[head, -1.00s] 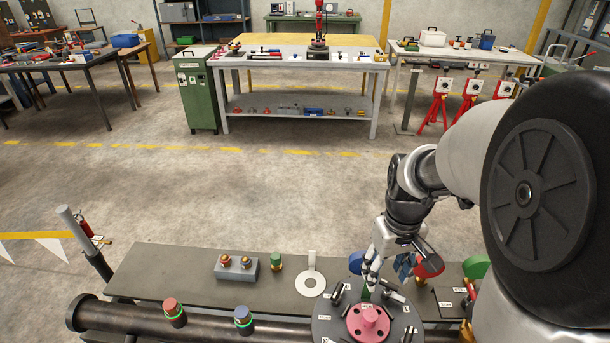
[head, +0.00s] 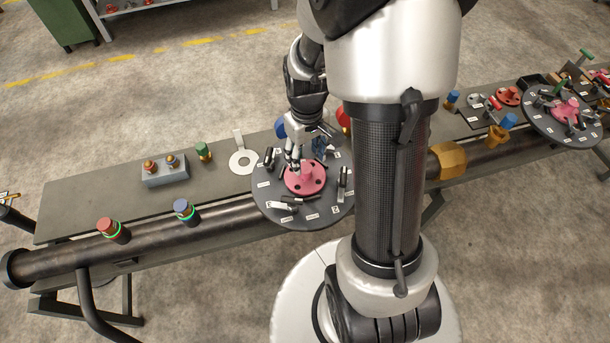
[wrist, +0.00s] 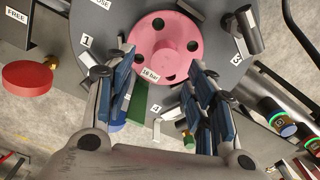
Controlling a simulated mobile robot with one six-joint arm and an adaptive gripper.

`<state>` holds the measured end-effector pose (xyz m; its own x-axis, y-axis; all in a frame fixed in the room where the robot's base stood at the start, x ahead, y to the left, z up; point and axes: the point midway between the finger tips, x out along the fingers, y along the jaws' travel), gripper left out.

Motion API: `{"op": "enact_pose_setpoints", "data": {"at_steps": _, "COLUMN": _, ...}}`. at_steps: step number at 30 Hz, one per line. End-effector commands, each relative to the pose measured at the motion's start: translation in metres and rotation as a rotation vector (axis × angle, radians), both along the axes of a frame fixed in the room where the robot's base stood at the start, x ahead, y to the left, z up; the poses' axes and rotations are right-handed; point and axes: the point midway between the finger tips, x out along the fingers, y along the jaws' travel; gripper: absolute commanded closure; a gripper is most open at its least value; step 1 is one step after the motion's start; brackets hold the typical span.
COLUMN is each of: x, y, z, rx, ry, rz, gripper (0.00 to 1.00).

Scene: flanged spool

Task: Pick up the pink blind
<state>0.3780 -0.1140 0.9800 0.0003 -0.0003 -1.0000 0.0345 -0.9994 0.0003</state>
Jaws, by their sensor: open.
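The pink blind (head: 306,178) is a round pink disc with holes and a raised hub. It sits in the middle of a dark round flange plate (head: 268,205) on the pipe. In the wrist view the pink blind (wrist: 165,48) is at the top centre, with a "16 bar" label at its lower edge. My gripper (head: 296,160) is over the back left part of the disc. In the wrist view my gripper (wrist: 160,85) has its blue-padded fingers apart, with the disc beyond the fingertips and nothing held between them. Whether the fingers touch the disc cannot be told.
Several dark clamps stand around the plate, one a cylinder (wrist: 243,32) by label 3. A white ring plate (head: 243,161), a green-capped fitting (head: 203,151) and a grey block (head: 164,170) lie on the bench. A second plate with a pink disc (head: 566,109) is at the right.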

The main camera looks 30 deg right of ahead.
Motion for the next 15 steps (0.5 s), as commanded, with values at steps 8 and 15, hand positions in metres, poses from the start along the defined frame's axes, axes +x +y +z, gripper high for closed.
{"op": "enact_pose_setpoints", "data": {"at_steps": 8, "x": -0.005, "y": 0.007, "z": -0.041, "rx": 0.001, "ry": 0.004, "rz": 0.0, "gripper": 0.5}}
{"op": "enact_pose_setpoints", "data": {"at_steps": 15, "x": -0.004, "y": 0.006, "z": -0.049, "rx": 0.0, "ry": 0.0, "rz": 0.0, "gripper": 0.5}}
